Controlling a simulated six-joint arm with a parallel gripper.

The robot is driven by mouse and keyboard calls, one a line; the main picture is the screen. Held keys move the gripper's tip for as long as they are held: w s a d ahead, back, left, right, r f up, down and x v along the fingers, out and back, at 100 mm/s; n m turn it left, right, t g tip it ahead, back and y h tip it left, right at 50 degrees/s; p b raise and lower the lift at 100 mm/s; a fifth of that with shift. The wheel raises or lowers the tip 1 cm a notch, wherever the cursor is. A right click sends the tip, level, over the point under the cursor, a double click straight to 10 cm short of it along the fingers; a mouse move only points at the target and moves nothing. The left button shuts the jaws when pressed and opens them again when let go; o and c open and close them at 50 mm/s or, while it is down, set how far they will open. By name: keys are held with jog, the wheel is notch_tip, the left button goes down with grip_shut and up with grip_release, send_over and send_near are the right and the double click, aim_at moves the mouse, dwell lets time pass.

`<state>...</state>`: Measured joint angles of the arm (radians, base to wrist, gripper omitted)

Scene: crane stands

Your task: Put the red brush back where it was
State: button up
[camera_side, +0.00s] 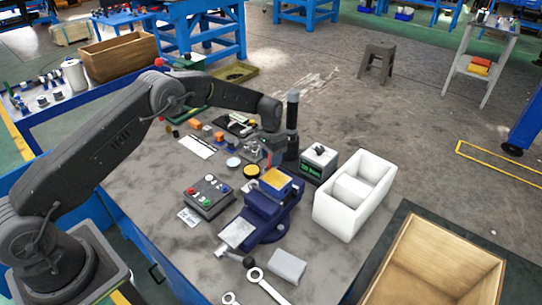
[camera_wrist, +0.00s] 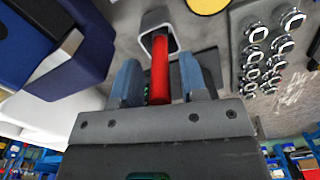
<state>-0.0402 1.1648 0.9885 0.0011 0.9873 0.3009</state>
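The red brush (camera_wrist: 160,72) shows in the wrist view as a red stick between the two blue-grey fingers of my gripper (camera_wrist: 161,82). Narrow gaps show on both sides of it, so the fingers look open around it. Its far end reaches the mouth of a grey square holder (camera_wrist: 155,22); how deep it sits is hidden. In the side view my gripper (camera_side: 266,155) points down over the workbench, behind the blue vise, and the brush cannot be made out there.
The blue vise (camera_side: 262,215) stands close in front of my gripper. A button box (camera_side: 209,196) is at front left. A yellow disc (camera_side: 251,171) lies nearby, with small parts behind.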

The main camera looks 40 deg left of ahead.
jog(key=s+r+t, duration=0.1)
jog(key=s+r, duration=0.2)
jog(key=r, duration=0.9)
jog(key=s+r, duration=0.4)
jog(key=r, duration=0.8)
jog(key=s+d+r+n+t, duration=0.15)
jog(key=s+r, duration=0.35)
jog(key=s, duration=0.5)
jog(key=s+d+r+n+t, duration=0.1)
jog(key=s+r+t, duration=0.1)
jog(key=s+r, duration=0.5)
jog(key=shift+n+t, duration=0.25)
jog(key=shift+t, duration=0.3)
jog(key=s+f, duration=0.2)
jog(key=s, duration=0.3)
jog(key=s+f, duration=0.2)
jog(key=s, duration=0.2)
jog(key=s+f, duration=0.2)
jog(key=s, duration=0.3)
jog(key=shift+s+f, duration=0.2)
jog(key=shift+s, duration=0.1)
